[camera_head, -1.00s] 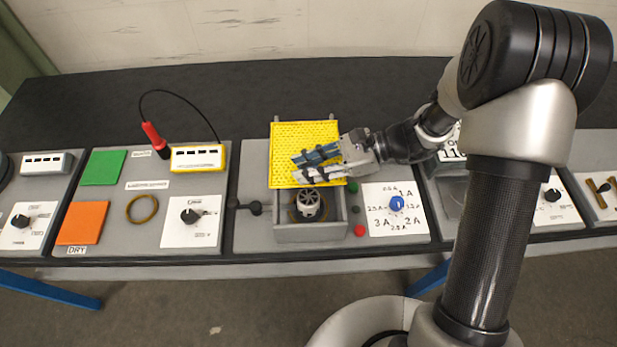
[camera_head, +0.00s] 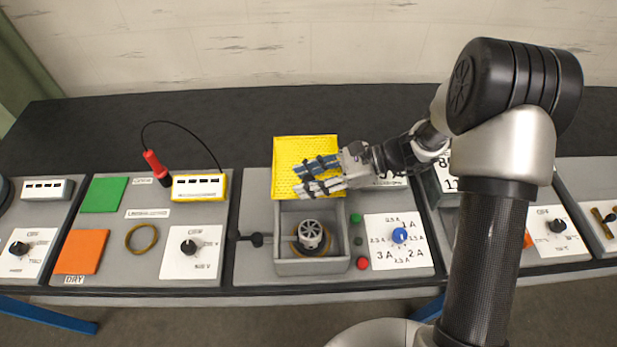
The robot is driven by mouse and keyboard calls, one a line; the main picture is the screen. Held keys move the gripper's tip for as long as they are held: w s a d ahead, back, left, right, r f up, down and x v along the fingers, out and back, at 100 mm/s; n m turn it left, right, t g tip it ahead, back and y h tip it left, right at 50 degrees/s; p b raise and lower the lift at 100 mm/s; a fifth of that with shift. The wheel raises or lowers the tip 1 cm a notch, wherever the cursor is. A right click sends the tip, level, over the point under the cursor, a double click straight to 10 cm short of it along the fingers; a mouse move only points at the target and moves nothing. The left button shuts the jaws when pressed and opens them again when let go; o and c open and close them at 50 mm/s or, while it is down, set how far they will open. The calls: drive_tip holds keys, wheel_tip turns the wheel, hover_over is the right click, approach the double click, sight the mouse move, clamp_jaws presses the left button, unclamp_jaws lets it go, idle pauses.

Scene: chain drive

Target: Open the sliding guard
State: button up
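The sliding guard is a yellow perforated plate (camera_head: 305,146) lying flat behind and at the back edge of a grey open-topped box (camera_head: 296,267). The front of the box is uncovered. A light grey toothed sprocket (camera_head: 310,235) shows inside it. My gripper (camera_head: 297,180) reaches in from the right, low over the front part of the guard. Its two fingers, one bluish and one whitish, point left and are apart, with yellow plate showing between them. I cannot tell whether the fingers touch the guard. Any handle on it is hidden or not distinguishable.
Right of the box are green and red buttons (camera_head: 362,263) and a white dial plate with a blue knob (camera_head: 399,235). A dark lever (camera_head: 254,239) lies left. A red probe (camera_head: 156,166) stands farther left. The black bench behind the guard (camera_head: 290,110) is clear.

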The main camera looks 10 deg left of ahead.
drive_tip(key=shift+o, duration=0.6)
drive_tip(key=shift+w+d+r, duration=0.1)
drive_tip(key=shift+d+r, duration=0.05)
drive_tip(key=shift+d, duration=0.2)
drive_tip(key=v, duration=1.1)
drive_tip(key=shift+d, duration=0.15)
